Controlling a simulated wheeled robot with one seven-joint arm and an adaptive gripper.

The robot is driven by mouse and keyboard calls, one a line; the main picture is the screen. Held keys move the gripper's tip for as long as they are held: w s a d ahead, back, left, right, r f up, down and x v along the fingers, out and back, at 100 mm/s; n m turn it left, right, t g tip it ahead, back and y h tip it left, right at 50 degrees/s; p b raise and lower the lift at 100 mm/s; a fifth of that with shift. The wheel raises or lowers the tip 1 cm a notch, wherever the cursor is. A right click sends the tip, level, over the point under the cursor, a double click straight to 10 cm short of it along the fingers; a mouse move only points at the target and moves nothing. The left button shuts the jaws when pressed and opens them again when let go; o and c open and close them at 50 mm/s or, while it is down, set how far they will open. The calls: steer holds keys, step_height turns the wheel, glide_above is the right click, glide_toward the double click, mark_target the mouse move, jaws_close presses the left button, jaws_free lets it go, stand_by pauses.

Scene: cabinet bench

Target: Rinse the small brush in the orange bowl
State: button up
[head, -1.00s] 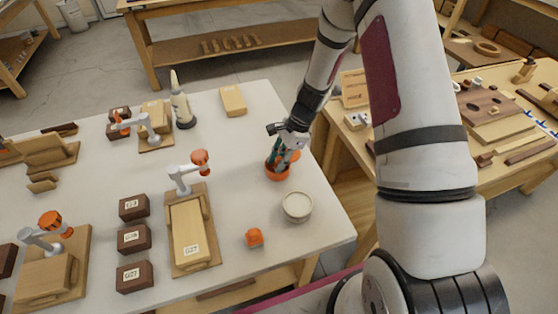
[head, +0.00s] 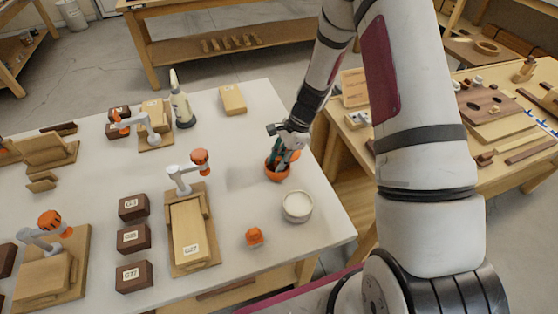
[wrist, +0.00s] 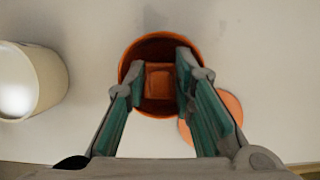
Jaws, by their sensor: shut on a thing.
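The orange bowl (head: 278,174) stands near the right edge of the white table. My gripper (head: 279,161) points down into it. In the wrist view, the bowl's rim (wrist: 126,66) surrounds the fingertips of my gripper (wrist: 160,82). A small orange-brown block-like piece (wrist: 159,82) sits between the fingers, and my gripper is shut on it. I take it to be the small brush; its bristles are hidden from view. The head view hides it behind the fingers. I cannot tell whether it touches the bowl's bottom.
A round pale pot (head: 297,206) stands close in front of the bowl. A flat orange disc (wrist: 229,105) lies beside the bowl, partly behind a finger. A small orange piece (head: 254,236) lies farther left.

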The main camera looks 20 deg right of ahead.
steer(key=shift+r+p, duration=0.75)
steer(key=shift+r, duration=1.5)
steer(key=shift+r, duration=0.1)
stand_by(1.0)
steer(key=shift+r+p, duration=0.65)
steer(key=shift+r, duration=1.3)
steer(key=shift+f, duration=0.1)
